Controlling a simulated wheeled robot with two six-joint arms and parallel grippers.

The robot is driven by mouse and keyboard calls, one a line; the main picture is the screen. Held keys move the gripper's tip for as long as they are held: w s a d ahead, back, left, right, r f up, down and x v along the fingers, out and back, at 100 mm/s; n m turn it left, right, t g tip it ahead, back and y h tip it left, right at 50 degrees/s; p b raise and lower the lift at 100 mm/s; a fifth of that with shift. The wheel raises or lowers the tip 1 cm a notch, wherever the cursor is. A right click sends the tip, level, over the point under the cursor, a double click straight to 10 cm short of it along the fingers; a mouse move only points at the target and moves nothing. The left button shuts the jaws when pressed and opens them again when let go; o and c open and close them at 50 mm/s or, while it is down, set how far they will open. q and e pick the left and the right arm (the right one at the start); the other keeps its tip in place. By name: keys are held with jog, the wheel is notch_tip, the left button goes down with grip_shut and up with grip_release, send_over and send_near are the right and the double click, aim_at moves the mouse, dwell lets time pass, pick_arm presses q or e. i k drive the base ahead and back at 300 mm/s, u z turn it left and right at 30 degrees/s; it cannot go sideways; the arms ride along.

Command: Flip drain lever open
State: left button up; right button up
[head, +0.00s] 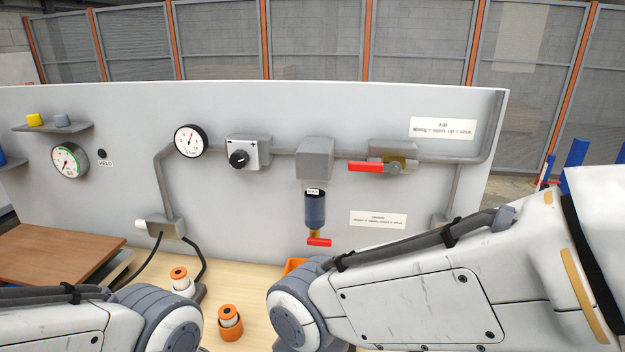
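The drain lever (318,242) is a short red handle under the dark blue filter bowl (315,211) on the grey panel. It lies roughly level, pointing right, across the bowl's upright line. A small brass fitting shows just above it. A placard (378,219) to its right has small print that seems to describe the drain positions. My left arm comes in at the bottom left and my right arm crosses the lower right, below and right of the lever. Neither gripper shows; both lie out of frame or hidden behind my arm links.
A larger red air lever (366,167) lies along the pipe, up and right of the bowl. A regulator knob (239,159) and gauge (190,141) are left. Orange-and-white cylinders (230,322) stand on the wooden bench. An orange object (294,265) is partly hidden by my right arm.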

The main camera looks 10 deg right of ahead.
aim_at(312, 240)
jog(key=z, duration=1.85)
jog(key=k, duration=0.75)
jog(key=u, duration=1.6)
